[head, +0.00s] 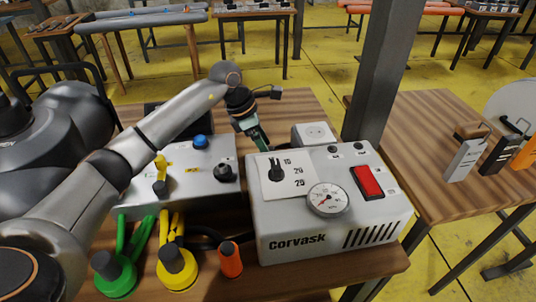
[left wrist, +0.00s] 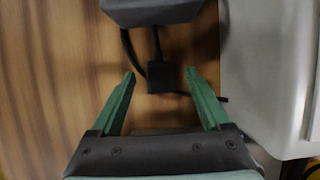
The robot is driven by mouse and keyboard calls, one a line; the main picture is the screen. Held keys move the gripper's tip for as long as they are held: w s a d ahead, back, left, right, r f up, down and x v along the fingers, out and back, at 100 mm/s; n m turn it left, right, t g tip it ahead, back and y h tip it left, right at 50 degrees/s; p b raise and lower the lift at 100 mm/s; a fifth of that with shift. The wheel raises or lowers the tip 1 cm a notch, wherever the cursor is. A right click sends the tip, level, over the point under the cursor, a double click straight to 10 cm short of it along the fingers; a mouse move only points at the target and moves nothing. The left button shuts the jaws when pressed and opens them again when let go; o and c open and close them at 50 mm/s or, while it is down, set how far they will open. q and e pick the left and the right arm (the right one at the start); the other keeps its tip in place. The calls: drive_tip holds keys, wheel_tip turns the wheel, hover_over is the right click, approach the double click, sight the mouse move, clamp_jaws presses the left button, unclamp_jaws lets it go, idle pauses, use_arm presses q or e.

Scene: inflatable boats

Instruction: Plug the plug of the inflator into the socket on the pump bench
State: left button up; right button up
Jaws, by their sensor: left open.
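The inflator is the white box marked Corvask (head: 330,215) on the wooden pump bench (head: 300,100). The white socket box (head: 315,133) stands behind it, with its socket on top. My left gripper (head: 261,143) points down behind the inflator's left rear corner, left of the socket. In the left wrist view a small black plug (left wrist: 168,79) with a dark cable lies between the open green fingers (left wrist: 160,75), touching neither visibly. The inflator's pale side (left wrist: 262,60) is to the right there. The head view does not show the plug; the arm and inflator block that spot.
A dark block (left wrist: 150,12) lies beyond the plug in the left wrist view. A grey valve box (head: 190,175) is left of the inflator. Green (head: 115,275), yellow (head: 177,268) and orange (head: 230,260) fittings stand in front. A dark post (head: 385,70) rises behind the socket's right.

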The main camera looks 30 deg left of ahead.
use_arm(q)
clamp_jaws()
idle(0.6)
drive_tip(key=shift+r, duration=0.1)
wheel_tip(320, 180, up, 10)
drive_tip(key=p, duration=0.1)
idle(0.5)
